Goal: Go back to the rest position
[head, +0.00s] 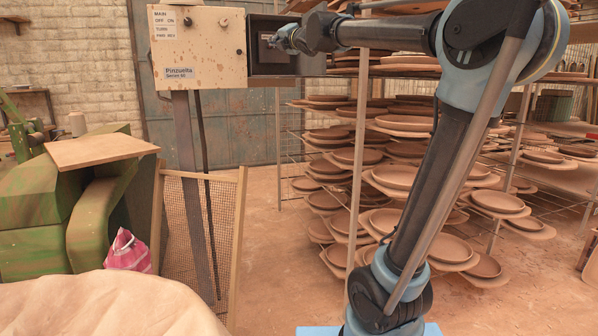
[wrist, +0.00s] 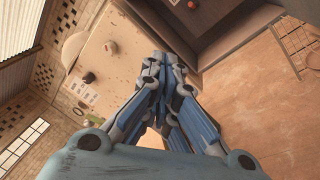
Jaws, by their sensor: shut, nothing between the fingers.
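My gripper (head: 276,41) is at the top middle of the head view, at the end of my raised blue and dark arm. It is in front of the dark open box beside the control box (head: 198,47), and the gap between them is hard to judge. In the wrist view my gripper (wrist: 153,62) has its blue-grey fingers together with nothing between them. The control box also shows in the wrist view (wrist: 125,48), left of and beyond the fingers, with its knobs and labels.
The dark box (head: 268,78) adjoins the control box on a post. Wire racks of clay plates (head: 405,125) stand behind and right of my arm. A green machine (head: 40,215) and a framed mesh screen (head: 195,235) stand at left. Pale cloth (head: 100,305) lies in front. Floor (head: 285,255) shows clear at centre.

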